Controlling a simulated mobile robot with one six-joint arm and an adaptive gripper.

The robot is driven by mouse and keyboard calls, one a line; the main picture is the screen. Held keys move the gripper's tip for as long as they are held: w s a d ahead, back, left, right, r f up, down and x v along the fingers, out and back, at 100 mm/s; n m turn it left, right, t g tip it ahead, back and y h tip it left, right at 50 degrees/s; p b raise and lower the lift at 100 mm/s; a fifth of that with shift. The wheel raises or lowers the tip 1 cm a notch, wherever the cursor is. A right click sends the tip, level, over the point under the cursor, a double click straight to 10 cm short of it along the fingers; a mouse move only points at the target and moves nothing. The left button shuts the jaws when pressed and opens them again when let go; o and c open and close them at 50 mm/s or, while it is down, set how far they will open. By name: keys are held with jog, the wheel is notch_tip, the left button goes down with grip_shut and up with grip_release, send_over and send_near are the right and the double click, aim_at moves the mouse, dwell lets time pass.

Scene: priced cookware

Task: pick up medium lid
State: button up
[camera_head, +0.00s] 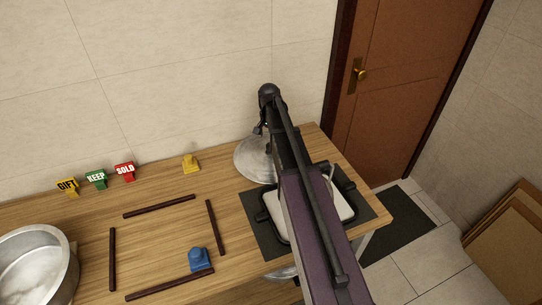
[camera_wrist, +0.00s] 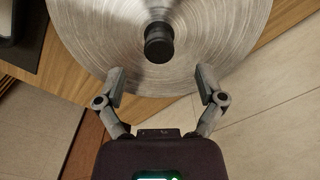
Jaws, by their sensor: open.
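A round brushed-metal lid (camera_head: 252,161) lies on the wooden table near the wall, partly hidden behind my arm in the head view. I take it to be the medium lid, though its size is hard to judge. In the wrist view the lid (camera_wrist: 215,45) fills the top, with a black knob (camera_wrist: 159,42) at its middle. My gripper (camera_wrist: 161,85) is open and empty. Its two fingers are spread apart over the near part of the lid, with the knob ahead of the gap between them. Contact with the lid cannot be told.
A black-rimmed pan (camera_head: 346,188) stands on a dark mat (camera_head: 366,213) to the right, partly behind my arm. A large metal pot (camera_head: 66,262) is at far left. Dark strips (camera_head: 160,206), a blue block (camera_head: 198,258), a yellow block (camera_head: 191,163) and small signs (camera_head: 96,179) occupy the table.

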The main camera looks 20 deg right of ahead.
jog(key=shift+f, duration=0.1)
jog(key=f+b, duration=0.3)
jog(key=shift+w+d, duration=0.15)
jog(key=shift+d, duration=0.1)
jog(key=shift+f+b, duration=1)
jog(key=shift+b, duration=0.1)
grip_shut()
jog(key=shift+r, duration=0.2)
